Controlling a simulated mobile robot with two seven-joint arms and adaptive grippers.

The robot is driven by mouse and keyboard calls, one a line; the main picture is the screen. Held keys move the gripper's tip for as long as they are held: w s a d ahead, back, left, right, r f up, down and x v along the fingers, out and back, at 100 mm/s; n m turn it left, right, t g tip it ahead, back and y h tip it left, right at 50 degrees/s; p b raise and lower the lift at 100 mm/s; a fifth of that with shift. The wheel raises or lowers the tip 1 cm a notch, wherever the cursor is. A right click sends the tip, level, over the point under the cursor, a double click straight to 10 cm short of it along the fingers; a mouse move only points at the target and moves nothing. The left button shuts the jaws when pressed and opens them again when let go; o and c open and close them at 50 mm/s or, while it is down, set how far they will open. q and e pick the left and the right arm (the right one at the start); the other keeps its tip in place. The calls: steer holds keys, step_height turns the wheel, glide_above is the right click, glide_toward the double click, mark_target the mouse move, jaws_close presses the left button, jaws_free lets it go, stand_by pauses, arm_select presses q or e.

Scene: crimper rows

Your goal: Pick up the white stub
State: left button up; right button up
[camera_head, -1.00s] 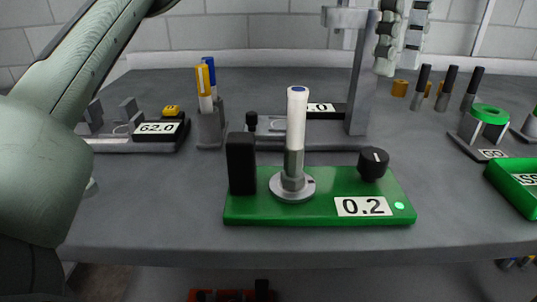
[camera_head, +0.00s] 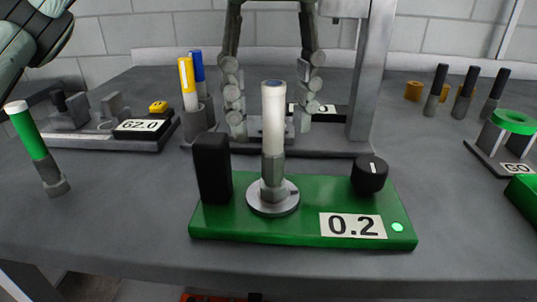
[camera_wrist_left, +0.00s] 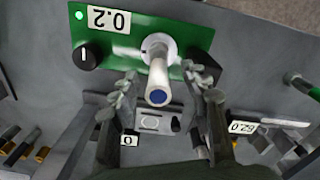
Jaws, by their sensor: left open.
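The white stub (camera_head: 273,118) is a white cylinder with a blue spot on its top. It stands upright in a grey holder (camera_head: 272,184) on the green base (camera_head: 300,225) marked 0.2. My left gripper (camera_head: 271,126) is open and points down, its two fingers to either side of the stub and apparently just behind it in the head view. In the left wrist view the stub (camera_wrist_left: 158,78) shows between the spread fingers (camera_wrist_left: 160,74), with a gap on each side. Nothing is held. My right gripper is not in view.
A black block (camera_head: 212,168) and a black knob (camera_head: 369,175) flank the stub on the base. A green-and-white stub (camera_head: 28,130) stands at left. Yellow (camera_head: 187,84) and blue (camera_head: 197,66) ones stand behind. A grey post (camera_head: 372,70) rises behind right.

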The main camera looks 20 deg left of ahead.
mark_target(274, 151)
arm_select(q)
steer(key=f, duration=0.6)
steer(key=shift+s+d+f, duration=0.1)
steer(key=shift+s+d, duration=0.05)
steer(key=shift+d, duration=0.05)
steer(key=shift+c, duration=0.4)
jaws_close()
